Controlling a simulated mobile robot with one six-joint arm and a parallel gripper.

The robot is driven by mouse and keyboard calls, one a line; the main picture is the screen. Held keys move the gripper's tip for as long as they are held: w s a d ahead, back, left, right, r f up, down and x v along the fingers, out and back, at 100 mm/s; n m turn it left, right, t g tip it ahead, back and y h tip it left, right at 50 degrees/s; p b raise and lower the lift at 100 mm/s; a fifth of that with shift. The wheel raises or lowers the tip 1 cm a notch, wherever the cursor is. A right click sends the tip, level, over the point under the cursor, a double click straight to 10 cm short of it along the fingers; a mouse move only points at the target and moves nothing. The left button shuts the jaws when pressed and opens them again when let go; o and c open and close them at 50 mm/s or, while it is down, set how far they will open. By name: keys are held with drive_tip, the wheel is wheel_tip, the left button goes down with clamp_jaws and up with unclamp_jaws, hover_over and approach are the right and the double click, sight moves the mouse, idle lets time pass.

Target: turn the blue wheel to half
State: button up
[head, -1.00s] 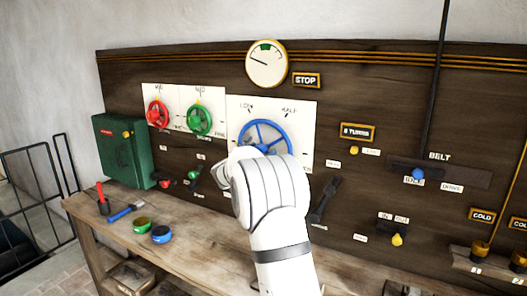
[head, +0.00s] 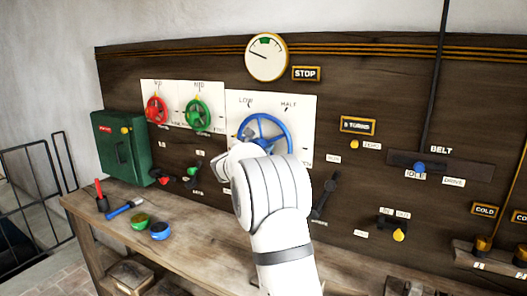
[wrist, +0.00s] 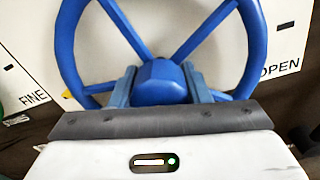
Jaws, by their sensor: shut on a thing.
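The blue wheel (head: 264,132) is on a white plate on the dark panel, with LOW and HALF marked above it. In the head view my white wrist covers the wheel's lower part.
A red wheel (head: 157,110) and a green wheel (head: 198,116) are on plates to the left. A gauge (head: 266,57) hangs above. A black lever (head: 323,198) is close to the right of my arm. A wooden bench (head: 190,240) with small items runs below.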

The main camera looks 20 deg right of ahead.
drive_tip(key=f+m+b, duration=0.1)
drive_tip(key=m+b, duration=0.1)
drive_tip(key=b, duration=0.2)
drive_tip(key=shift+a, duration=0.1)
drive_tip(key=m+b, duration=0.3)
drive_tip(key=b, duration=0.1)
drive_tip(key=shift+b, duration=0.3)
drive_tip(key=m+b, duration=0.6)
drive_tip(key=b, duration=0.1)
drive_tip(key=shift+m+b, duration=0.3)
drive_tip(key=shift+b, duration=0.05)
drive_tip(key=m+b, duration=0.5)
drive_tip(key=m, duration=0.1)
drive_tip(key=shift+w, duration=0.1)
drive_tip(key=shift+r+m+b, duration=0.15)
drive_tip(key=shift+m+b, duration=1.15)
drive_tip(key=shift+m, duration=1.2)
drive_tip(key=shift+r+g, duration=0.1)
drive_tip(key=shift+g, duration=0.2)
drive_tip(key=o, duration=0.8)
drive_tip(key=shift+a, duration=0.1)
drive_tip(key=shift+o, duration=1)
drive_tip(key=shift+r+h, duration=0.15)
drive_tip(key=shift+h, duration=0.15)
